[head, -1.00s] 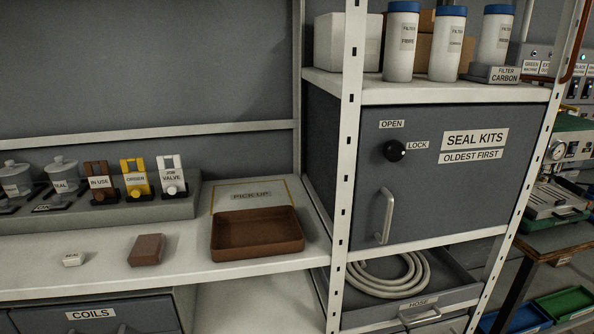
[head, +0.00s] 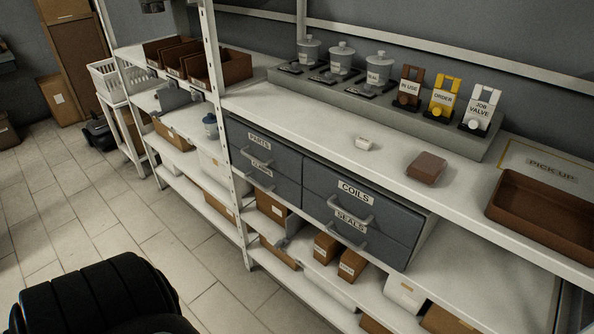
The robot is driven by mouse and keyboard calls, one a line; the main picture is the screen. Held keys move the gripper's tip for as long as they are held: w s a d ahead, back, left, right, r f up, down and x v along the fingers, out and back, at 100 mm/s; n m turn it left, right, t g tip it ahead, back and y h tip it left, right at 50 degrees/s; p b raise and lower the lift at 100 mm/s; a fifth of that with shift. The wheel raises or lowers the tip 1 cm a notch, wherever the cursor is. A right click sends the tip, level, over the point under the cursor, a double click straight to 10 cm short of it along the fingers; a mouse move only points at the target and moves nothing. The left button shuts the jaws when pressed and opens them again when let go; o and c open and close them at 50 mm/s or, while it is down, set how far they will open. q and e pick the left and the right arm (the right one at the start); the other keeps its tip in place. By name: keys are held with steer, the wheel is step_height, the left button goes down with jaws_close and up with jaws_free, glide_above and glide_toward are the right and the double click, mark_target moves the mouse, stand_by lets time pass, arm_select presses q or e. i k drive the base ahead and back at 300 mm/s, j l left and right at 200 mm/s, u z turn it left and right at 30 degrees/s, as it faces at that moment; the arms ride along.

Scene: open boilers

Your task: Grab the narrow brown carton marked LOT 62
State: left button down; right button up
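Two narrow brown cartons stand side by side on the lower shelf below the drawers, a left one (head: 325,247) and a right one (head: 351,265). Each has a small label, but the print is too small for me to read. Another brown carton (head: 271,205) with a pale label stands further left on the lower shelving, partly hidden by its neighbours. I cannot tell which carton is marked LOT 62. Neither of my grippers is in view.
Grey drawers marked COILS and SEALS (head: 352,210) sit above the cartons, under the white counter (head: 330,122). A white post (head: 228,150) stands left of the drawers. A brown tray (head: 540,222) is on the counter at right.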

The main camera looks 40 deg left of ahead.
mark_target(351, 264)
steer(key=u, duration=0.8)
